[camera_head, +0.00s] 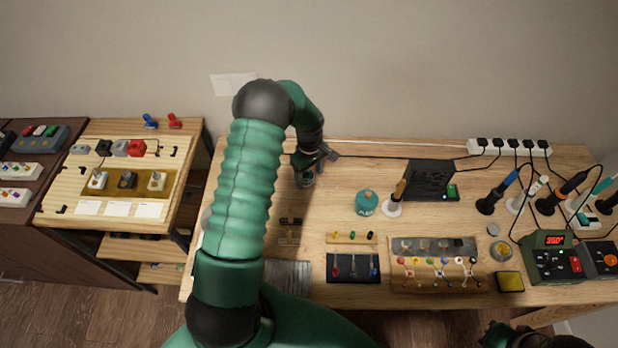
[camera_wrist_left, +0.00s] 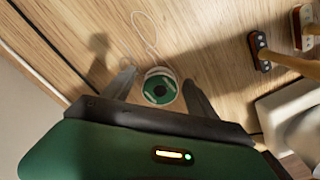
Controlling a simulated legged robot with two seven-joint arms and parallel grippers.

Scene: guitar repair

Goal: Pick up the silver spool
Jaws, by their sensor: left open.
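The silver spool (camera_wrist_left: 159,86) stands on the wooden table, seen from above in the left wrist view, with a pale rim, a green label and a dark centre hole. A thin wire loops away from it. In the head view the spool (camera_head: 306,180) is small and partly covered by my left gripper (camera_head: 318,158). In the wrist view the open fingers of my left gripper (camera_wrist_left: 158,77) lie on either side of the spool, with a gap to each; height above the table is hard to tell. My right gripper (camera_head: 495,335) shows only partly at the bottom edge.
A teal container (camera_head: 367,203) and a brush-like tool on a white base (camera_head: 392,208) stand to the right. A dark box (camera_head: 431,180), soldering irons and a power strip (camera_head: 510,147) are farther right. A black cable runs along the table's back.

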